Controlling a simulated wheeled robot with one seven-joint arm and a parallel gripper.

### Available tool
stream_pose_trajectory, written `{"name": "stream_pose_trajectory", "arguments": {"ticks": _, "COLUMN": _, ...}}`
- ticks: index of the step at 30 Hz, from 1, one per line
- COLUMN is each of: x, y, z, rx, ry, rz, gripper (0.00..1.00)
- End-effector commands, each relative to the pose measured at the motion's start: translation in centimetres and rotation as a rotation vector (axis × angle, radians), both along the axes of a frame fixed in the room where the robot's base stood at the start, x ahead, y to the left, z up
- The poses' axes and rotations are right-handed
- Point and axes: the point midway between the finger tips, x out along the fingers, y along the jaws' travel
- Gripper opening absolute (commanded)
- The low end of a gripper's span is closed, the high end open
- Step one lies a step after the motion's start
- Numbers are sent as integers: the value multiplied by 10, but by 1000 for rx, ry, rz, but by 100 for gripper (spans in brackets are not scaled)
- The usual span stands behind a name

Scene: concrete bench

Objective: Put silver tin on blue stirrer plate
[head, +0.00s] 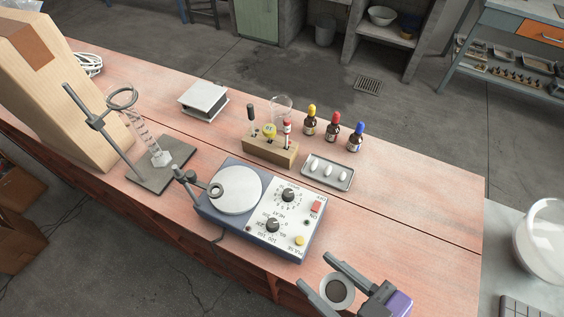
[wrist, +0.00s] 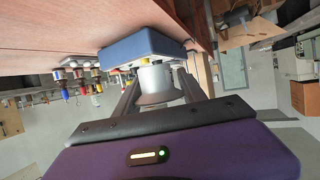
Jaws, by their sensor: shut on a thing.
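My gripper (head: 318,273) is shut on the silver tin (head: 338,291), a small round metal tin with a dark round centre on its upper face. In the wrist view the tin (wrist: 155,79) sits between the two fingers. The blue stirrer plate (head: 212,218) stands on the bench with a bare, round, pale top (head: 236,190) and a white panel with knobs. My gripper and the tin are apart from it, to its lower right, near the bench's front edge. The stirrer's blue side (wrist: 140,45) shows behind the tin in the wrist view.
The bench's right part (head: 430,220) is clear.

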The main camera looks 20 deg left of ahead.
Motion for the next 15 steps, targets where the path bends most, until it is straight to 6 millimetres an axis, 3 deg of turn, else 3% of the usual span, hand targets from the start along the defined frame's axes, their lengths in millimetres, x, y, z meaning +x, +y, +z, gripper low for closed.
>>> {"name": "stream_pose_trajectory", "arguments": {"ticks": 15, "x": 58, "y": 115, "z": 3, "rx": 1, "ry": -2, "rz": 3, "gripper": 9}}
